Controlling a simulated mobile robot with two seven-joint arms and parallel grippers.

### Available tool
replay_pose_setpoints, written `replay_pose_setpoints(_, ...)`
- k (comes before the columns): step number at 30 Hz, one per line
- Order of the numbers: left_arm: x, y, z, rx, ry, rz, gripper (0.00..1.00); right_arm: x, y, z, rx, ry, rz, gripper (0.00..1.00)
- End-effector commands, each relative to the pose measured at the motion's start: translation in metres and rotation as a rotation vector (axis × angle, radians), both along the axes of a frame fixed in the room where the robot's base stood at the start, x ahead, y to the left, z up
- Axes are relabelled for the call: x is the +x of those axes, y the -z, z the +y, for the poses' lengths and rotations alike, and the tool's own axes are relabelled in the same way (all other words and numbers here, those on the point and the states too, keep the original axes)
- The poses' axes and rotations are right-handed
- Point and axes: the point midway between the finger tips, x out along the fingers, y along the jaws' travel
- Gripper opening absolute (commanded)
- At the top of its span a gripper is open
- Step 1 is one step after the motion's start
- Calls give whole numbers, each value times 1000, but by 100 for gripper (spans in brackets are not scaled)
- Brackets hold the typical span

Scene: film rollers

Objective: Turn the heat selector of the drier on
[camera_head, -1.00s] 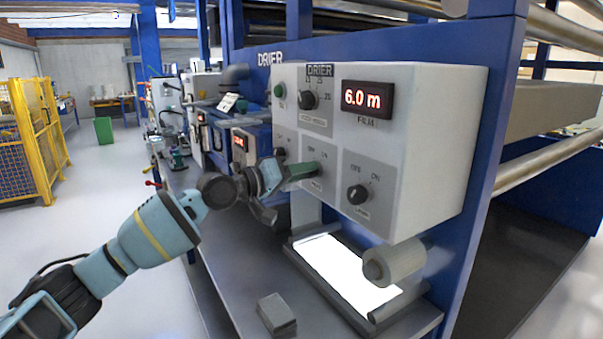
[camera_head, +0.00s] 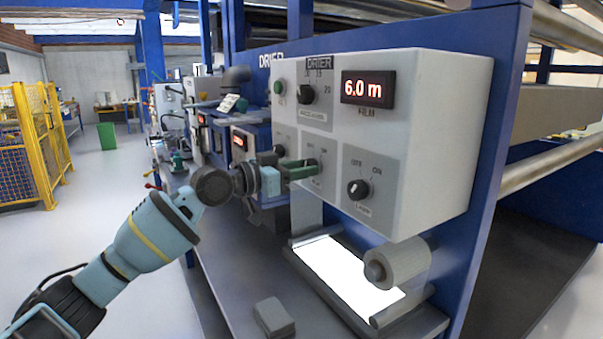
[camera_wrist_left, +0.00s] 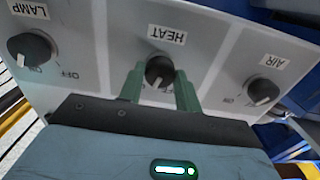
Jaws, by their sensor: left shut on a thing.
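The drier's control box (camera_head: 440,130) is a white panel with several black knobs. The heat selector (camera_wrist_left: 159,69) is a black knob with a white mark, beside a HEAT label in the left wrist view. My left gripper (camera_wrist_left: 160,88) has its green fingers on either side of this knob and is shut on it. In the head view the left gripper (camera_head: 302,170) reaches the panel from the left and hides most of the knob. The lamp knob (camera_head: 358,189) is to its right; the air knob (camera_wrist_left: 262,90) shows in the left wrist view. My right gripper is not in view.
A red display (camera_head: 367,89) reads 6.0 m above the knobs. A lit white plate (camera_head: 345,272), a roller (camera_head: 396,263) and a grey block (camera_head: 273,316) are below the panel. Open floor lies at left, near a yellow fence (camera_head: 40,140).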

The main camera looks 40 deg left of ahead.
Motion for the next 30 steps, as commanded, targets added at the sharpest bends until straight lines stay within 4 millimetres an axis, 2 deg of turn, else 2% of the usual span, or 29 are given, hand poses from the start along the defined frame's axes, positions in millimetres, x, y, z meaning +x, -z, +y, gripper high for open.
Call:
replay_pose_setpoints(12,0,0,0,220,0,-92,11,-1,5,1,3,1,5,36)
replay_pose_setpoints(30,0,0,0,271,0,-113,11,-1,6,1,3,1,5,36)
